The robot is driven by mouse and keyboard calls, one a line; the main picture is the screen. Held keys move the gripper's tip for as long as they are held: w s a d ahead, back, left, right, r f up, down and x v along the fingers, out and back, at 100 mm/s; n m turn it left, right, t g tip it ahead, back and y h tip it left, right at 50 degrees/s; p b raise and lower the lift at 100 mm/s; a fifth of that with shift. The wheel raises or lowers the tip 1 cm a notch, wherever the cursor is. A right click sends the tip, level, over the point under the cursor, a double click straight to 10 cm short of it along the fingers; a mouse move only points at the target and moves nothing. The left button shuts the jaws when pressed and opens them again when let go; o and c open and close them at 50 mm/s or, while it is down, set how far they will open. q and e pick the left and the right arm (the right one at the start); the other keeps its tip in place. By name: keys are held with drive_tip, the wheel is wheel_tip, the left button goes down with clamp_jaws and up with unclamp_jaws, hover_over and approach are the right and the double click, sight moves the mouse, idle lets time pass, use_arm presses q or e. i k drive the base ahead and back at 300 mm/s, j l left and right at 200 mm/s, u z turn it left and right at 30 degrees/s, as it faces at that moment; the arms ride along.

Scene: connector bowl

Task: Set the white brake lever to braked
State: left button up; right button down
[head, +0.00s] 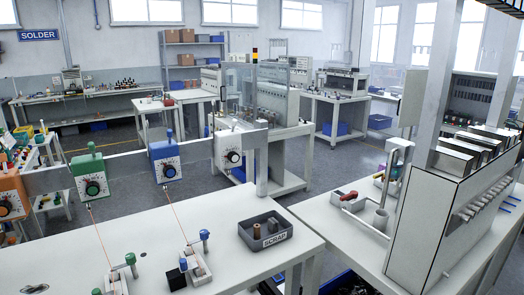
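A white box with a black dial knob (233,157) hangs on the grey rail, to the right of the blue box. It is the only white one in the row. A small pale upright piece (235,122) shows at its top. It may be the white brake lever, but it is too small and pale against the background to tell how it is set. Neither of my grippers is in view.
A blue box (165,163), a green box (90,176) and an orange box (9,198) share the rail; thin orange threads run down from blue and green. A SCRAP tray (265,241) stands on the white table (226,222). A grey machine (432,220) stands right.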

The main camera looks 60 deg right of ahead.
sight(234, 121)
drive_tip(key=z, duration=1.55)
